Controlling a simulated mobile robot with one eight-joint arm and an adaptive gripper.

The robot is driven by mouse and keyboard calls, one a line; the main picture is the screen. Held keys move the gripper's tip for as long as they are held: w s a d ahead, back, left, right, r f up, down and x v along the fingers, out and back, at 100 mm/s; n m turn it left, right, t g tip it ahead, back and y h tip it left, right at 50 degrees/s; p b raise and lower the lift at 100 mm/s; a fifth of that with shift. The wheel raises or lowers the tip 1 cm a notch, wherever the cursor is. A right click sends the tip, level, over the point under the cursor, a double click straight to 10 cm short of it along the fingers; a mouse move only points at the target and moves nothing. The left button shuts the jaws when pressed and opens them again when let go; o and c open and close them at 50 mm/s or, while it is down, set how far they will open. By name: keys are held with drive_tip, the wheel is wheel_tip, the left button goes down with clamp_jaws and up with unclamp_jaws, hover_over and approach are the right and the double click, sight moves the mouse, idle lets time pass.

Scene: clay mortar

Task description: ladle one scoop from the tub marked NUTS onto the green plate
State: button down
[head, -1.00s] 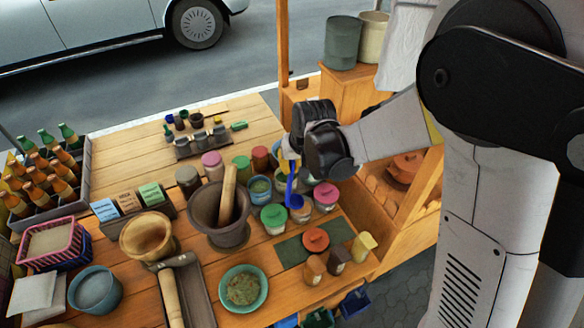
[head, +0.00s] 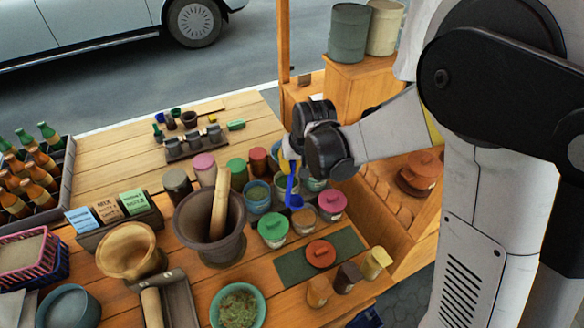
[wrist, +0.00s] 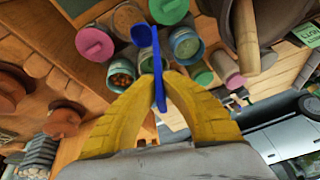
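My gripper (wrist: 160,82) has yellow fingers closed on the handle of a blue scoop (wrist: 159,85), also in the head view (head: 291,190). The scoop hangs bowl down over the cluster of tubs; I cannot tell if its bowl holds anything. An open tub of reddish-brown pieces (wrist: 122,76) is beside the scoop in the wrist view. Another open tub with brown contents (head: 303,219) stands just in front of the scoop in the head view. I cannot read NUTS on any tub. The green plate (head: 214,308) lies at the front, holding a heap of green bits.
A stone mortar with pestle (head: 208,222) stands left of the tubs. Pink-lidded (head: 331,203) and green-lidded (head: 272,228) tubs stand close to the scoop. A green mat (head: 293,270) carries an orange lidded pot (head: 320,254). Small jars (head: 348,277) stand at its front edge.

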sight(292, 202)
drive_tip(key=shift+s+f+b, duration=0.2)
drive_tip(key=shift+f+b, duration=0.15)
drive_tip(key=shift+f, duration=0.25)
drive_tip(key=shift+w+f, duration=0.15)
drive_tip(key=shift+f, duration=0.25)
wheel_tip(292, 202, down, 10)
drive_tip(key=b, duration=0.8)
drive_tip(key=shift+f+b, duration=0.1)
drive_tip(key=shift+b, duration=0.2)
drive_tip(key=shift+r, duration=0.2)
wheel_tip(292, 202, up, 11)
drive_tip(key=p, duration=0.7)
drive_tip(key=shift+f, duration=0.2)
